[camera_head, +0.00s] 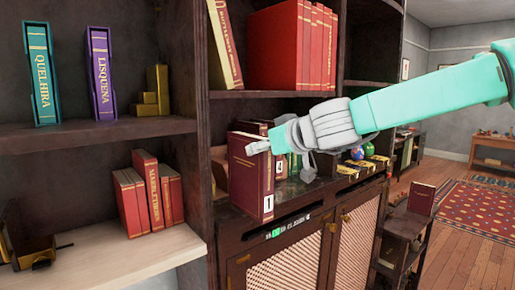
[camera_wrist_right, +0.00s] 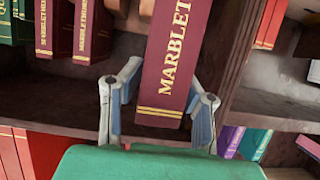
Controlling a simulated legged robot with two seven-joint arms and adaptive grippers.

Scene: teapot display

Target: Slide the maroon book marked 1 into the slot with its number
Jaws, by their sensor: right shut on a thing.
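The maroon book marked 1 (camera_head: 250,180) is upright at the front of the middle shelf, with its white 1 label low on the spine. My right gripper (camera_head: 268,141) is shut on its upper part. In the right wrist view the maroon book (camera_wrist_right: 173,60), lettered "MARBLET", sits between the two fingers (camera_wrist_right: 160,103). I cannot tell whether its bottom touches the shelf. Behind it, partly hidden by it and my gripper, stands another book with a white number label (camera_head: 279,166). A strip of small number marks (camera_head: 290,228), one green, runs along the shelf's front edge. My left gripper is not in view.
Red books (camera_head: 290,45) stand on the shelf above. A dark upright panel (camera_head: 190,130) separates the left bookcase, holding teal (camera_head: 41,75) and purple (camera_head: 101,75) books. Globes and small items (camera_head: 362,158) sit to the right.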

